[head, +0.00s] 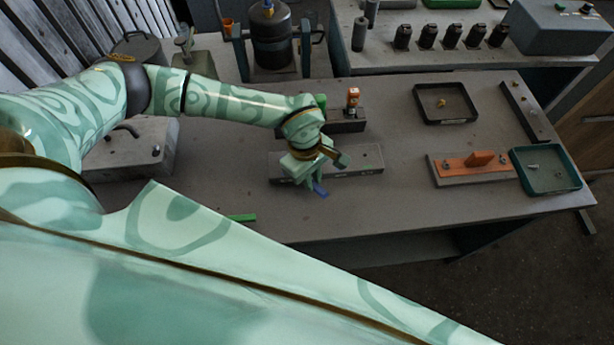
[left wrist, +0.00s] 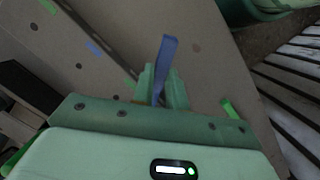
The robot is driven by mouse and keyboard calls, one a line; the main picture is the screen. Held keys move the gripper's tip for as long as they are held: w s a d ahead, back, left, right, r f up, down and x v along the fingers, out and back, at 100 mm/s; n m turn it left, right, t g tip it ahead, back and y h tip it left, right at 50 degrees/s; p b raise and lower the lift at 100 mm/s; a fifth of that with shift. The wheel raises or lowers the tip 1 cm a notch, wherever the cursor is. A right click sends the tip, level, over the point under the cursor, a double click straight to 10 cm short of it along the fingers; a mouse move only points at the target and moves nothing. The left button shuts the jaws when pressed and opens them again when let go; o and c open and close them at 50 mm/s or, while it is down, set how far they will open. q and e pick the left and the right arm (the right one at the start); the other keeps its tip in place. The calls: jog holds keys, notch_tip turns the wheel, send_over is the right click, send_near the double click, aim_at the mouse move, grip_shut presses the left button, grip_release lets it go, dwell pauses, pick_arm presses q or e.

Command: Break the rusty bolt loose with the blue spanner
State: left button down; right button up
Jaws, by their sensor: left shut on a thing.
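My left gripper (head: 312,180) is shut on the blue spanner (head: 320,190), low over the front edge of a long grey bar (head: 355,162). In the left wrist view the blue spanner (left wrist: 168,52) sticks out between the closed fingers (left wrist: 164,90). An orange-brown piece (head: 352,97), perhaps the rusty bolt, stands upright on a dark block (head: 348,126) behind the bar. It is apart from the spanner. The gripper hides part of the spanner and of the bar. My right gripper is not in view.
A black tray (head: 420,115) and a green tray (head: 575,184) hold small parts at the right. A green strip (head: 241,217) lies at the bench's front edge. The bench between bar and plate is clear.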

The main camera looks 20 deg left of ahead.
pick_arm(q)
jog(key=shift+w+d+n, duration=0.2)
jog(key=shift+w+n, duration=0.8)
notch_tip(320, 180, up, 8)
jog(key=p, duration=0.6)
jog(key=shift+p, duration=0.4)
